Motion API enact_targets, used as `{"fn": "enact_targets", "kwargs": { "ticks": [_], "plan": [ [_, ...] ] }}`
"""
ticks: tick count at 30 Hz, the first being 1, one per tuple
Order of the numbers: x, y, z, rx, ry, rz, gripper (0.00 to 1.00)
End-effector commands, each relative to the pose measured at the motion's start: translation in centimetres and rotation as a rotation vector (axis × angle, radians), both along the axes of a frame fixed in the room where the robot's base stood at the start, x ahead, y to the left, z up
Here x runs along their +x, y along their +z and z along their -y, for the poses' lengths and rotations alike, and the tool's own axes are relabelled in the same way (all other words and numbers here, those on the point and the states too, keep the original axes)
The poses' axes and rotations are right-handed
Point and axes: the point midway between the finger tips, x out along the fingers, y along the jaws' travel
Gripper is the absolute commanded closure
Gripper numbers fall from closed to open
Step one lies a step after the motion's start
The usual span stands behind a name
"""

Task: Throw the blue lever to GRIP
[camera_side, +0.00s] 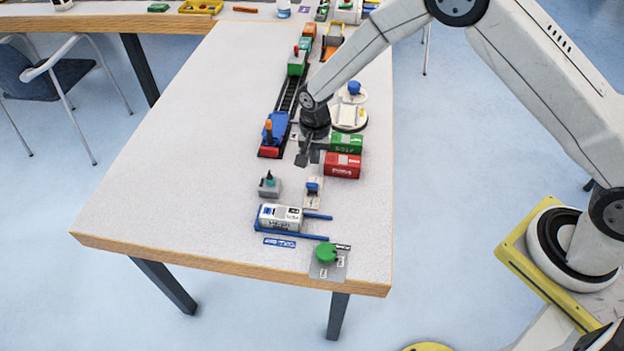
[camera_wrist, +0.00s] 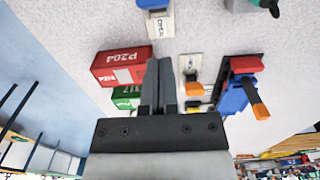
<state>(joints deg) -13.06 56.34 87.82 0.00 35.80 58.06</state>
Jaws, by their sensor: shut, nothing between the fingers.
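The blue lever (camera_side: 313,186) stands on a small pale plate on the table, in front of the red container in the side view. In the wrist view the blue lever (camera_wrist: 152,3) is cut by the top edge, with its white lettered plate (camera_wrist: 160,24) below it; the lettering is too small to read surely. My gripper (camera_side: 302,160) points down beside the red container, behind and slightly left of the lever, apart from it. In the wrist view my gripper (camera_wrist: 160,68) has its dark fingers together with nothing between them.
The red container (camera_side: 342,165) and green container (camera_side: 347,143) stand close right of my gripper. A blue locomotive (camera_side: 275,128) is at its left. A grey block with a teal knob (camera_side: 269,184), a white container (camera_side: 280,217) and a green knob (camera_side: 327,252) are nearer. The table's left is clear.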

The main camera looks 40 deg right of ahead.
Motion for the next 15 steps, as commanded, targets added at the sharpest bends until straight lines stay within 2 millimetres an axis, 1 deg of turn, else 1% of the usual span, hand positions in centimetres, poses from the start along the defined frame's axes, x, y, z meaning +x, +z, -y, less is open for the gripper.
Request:
{"fn": "enact_targets", "kwargs": {
  "ticks": [9, 15],
  "plan": [
    [0.0, 2.2, 0.0, 0.0, 0.0, 0.0, 1.0],
    [0.0, 2.7, 0.0, 0.0, 0.0, -0.001, 1.0]
  ]
}}
